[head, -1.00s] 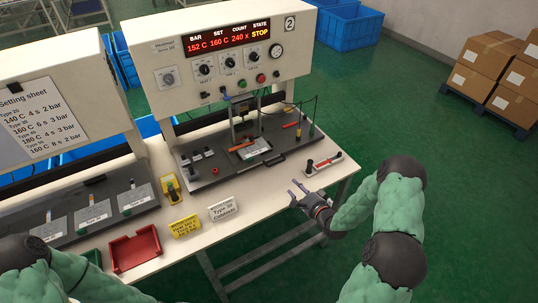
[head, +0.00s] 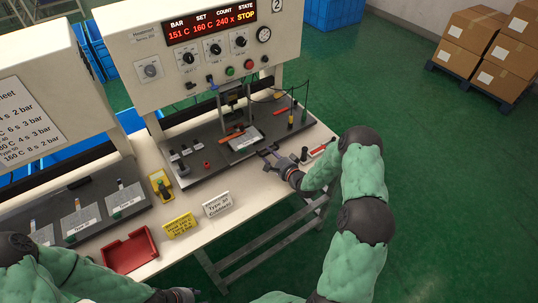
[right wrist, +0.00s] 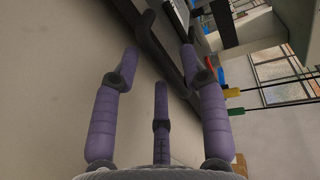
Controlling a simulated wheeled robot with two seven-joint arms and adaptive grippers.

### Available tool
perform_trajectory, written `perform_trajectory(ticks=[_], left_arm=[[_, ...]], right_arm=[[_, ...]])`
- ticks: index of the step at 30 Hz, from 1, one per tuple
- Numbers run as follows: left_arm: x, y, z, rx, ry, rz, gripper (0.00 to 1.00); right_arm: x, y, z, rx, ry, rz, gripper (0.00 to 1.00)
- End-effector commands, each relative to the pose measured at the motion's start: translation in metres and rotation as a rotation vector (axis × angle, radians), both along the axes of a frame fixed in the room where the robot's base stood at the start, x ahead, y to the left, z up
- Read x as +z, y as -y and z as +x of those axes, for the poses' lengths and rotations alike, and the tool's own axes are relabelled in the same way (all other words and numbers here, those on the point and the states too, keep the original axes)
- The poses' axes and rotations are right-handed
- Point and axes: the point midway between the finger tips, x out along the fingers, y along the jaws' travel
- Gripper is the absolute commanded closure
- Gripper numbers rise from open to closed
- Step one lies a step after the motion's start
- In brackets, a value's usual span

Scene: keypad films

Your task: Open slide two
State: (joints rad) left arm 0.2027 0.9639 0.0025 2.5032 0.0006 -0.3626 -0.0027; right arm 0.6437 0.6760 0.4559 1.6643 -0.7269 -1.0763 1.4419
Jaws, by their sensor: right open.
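Machine two (head: 205,40), marked with a 2, carries a dark base plate (head: 205,165) on the table. Its slide (head: 246,142), a grey plate with a white label, sits below the press column. The slide's front handle is mostly hidden by my right gripper and cannot be made out clearly. My right gripper (head: 268,154) is open and empty at the base's front edge, close to the slide. In the right wrist view its purple fingers (right wrist: 155,75) are spread over the pale table, beside the dark base edge (right wrist: 160,50). My left gripper (head: 182,295) shows only partly at the bottom edge.
A red-handled tool (head: 318,151) lies right of my right gripper. A white sign (head: 217,204), a yellow sign (head: 180,225), a yellow device (head: 162,186) and a red tray (head: 130,251) stand along the front. Posts with cables (head: 291,118) rise at the base's right.

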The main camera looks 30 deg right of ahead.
Motion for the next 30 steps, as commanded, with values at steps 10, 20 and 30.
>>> perform_trajectory(ticks=[10,20,30], left_arm=[[-0.002,0.000,0.000,0.000,0.000,0.000,0.60],[-0.002,0.000,0.000,0.000,0.000,0.000,0.60],[0.001,0.000,0.000,0.000,0.000,0.000,0.60]], right_arm=[[-0.003,-0.001,0.017,-0.001,0.000,0.001,0.56],[-0.003,-0.001,0.017,-0.001,0.000,0.001,1.00],[-0.004,0.002,-0.003,-0.003,-0.003,0.000,1.00]])
